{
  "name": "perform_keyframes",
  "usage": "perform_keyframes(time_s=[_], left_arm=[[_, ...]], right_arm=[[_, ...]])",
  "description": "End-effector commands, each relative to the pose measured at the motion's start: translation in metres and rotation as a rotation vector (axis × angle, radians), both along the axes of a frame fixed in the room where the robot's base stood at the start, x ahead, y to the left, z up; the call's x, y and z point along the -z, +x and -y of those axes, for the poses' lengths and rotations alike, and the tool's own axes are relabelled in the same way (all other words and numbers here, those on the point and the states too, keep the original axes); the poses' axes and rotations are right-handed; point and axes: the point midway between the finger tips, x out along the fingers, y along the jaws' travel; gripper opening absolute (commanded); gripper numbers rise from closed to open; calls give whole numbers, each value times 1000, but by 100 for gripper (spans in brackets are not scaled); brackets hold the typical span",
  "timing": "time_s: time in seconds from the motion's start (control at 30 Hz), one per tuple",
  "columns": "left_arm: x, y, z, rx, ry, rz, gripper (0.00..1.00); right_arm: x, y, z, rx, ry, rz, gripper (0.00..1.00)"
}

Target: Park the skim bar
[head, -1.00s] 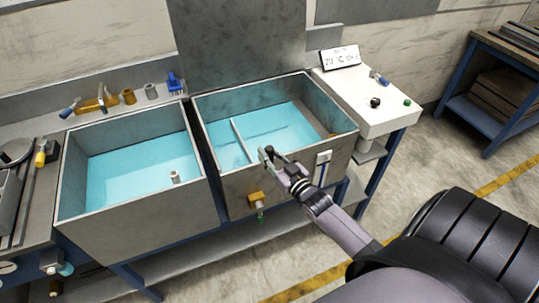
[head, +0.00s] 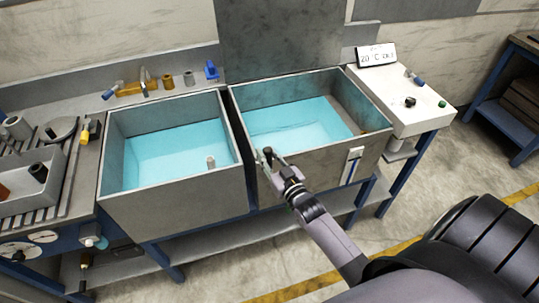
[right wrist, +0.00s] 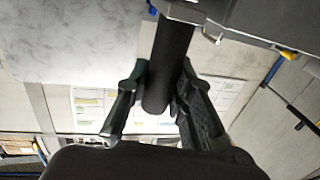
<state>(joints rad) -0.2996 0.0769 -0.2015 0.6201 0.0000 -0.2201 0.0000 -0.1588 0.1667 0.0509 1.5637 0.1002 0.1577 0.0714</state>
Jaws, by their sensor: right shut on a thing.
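My right gripper (head: 275,160) is over the front left corner of the right tank (head: 325,157). It is shut on a dark upright round handle (right wrist: 168,65), which stands between its fingers in the right wrist view. The pale skim bar does not show clearly now; it may be hidden by the tank's left wall, and I cannot tell exactly where it lies. The blue-green liquid (head: 300,118) in the right tank looks open across its visible surface. My left gripper is not in view.
The left tank (head: 175,198) stands close beside the right one and holds a pale post (head: 211,161). A white control box (head: 425,112) and a display sign (head: 376,55) are at the right. Fittings (head: 137,88) line the back ledge.

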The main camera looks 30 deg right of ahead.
Motion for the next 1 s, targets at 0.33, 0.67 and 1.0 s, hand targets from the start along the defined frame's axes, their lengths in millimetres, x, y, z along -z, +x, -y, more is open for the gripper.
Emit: perform_keyframes(time_s=[0.33,0.67,1.0], left_arm=[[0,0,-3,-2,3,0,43],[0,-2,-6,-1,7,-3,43],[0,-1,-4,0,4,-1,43]], right_arm=[[0,0,-3,-4,4,0,39],[0,-1,-1,-2,2,0,43],[2,-47,-3,-2,3,-4,43]])
